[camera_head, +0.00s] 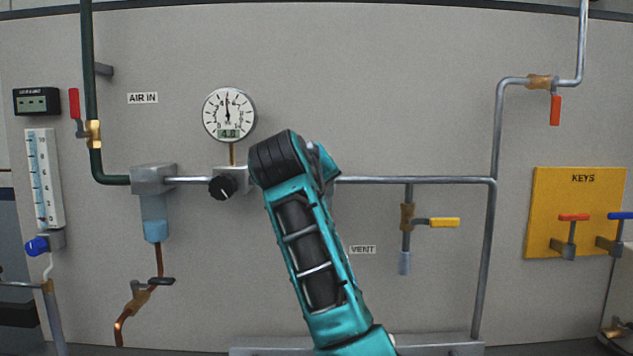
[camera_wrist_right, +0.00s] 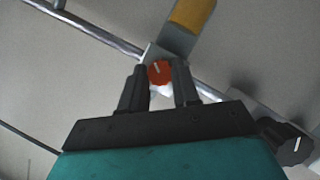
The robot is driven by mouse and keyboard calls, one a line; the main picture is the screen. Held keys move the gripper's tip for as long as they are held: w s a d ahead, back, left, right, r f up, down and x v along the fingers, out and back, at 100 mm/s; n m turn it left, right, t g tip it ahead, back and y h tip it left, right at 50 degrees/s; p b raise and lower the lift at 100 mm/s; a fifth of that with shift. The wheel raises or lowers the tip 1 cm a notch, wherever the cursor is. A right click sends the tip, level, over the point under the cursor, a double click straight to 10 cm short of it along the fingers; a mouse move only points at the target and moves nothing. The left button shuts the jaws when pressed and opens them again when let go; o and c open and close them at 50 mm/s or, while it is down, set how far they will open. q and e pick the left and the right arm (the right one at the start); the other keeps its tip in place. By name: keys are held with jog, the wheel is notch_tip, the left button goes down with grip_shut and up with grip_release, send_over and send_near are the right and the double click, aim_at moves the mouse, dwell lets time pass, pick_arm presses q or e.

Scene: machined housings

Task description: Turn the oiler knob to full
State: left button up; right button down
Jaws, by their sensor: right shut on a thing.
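The orange-red oiler knob (camera_wrist_right: 160,72) shows in the right wrist view, with a white mark on its face. It sits on a grey block on the pipe, beside an amber bowl (camera_wrist_right: 192,14). My right gripper (camera_wrist_right: 160,88) is shut on the knob, one dark finger on each side. In the head view my right arm covers the knob, the oiler and the fingers. My left gripper is in neither view.
A black regulator knob (camera_head: 222,188) is close to the left of my arm, under a round gauge (camera_head: 229,115). It also shows in the right wrist view (camera_wrist_right: 287,142). A metal pipe (camera_head: 415,180) runs right, above a yellow-handled valve (camera_head: 444,222).

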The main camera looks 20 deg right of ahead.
jog(key=shift+s+d+m+t+y, duration=0.15)
jog(key=shift+m+t+y, duration=0.1)
jog(key=shift+m+y, duration=1.2)
jog(key=shift+w+d+m+t+y, duration=0.1)
jog(key=shift+m+t+y, duration=0.15)
jog(key=shift+m+y, duration=1.2)
jog(key=shift+m+h, duration=0.5)
jog(key=shift+m, duration=0.2)
jog(key=c, duration=0.8)
grip_release()
jog(key=shift+r, duration=0.1)
jog(key=b+v, duration=0.1)
jog(key=v, duration=1.2)
jog(key=shift+d, duration=0.1)
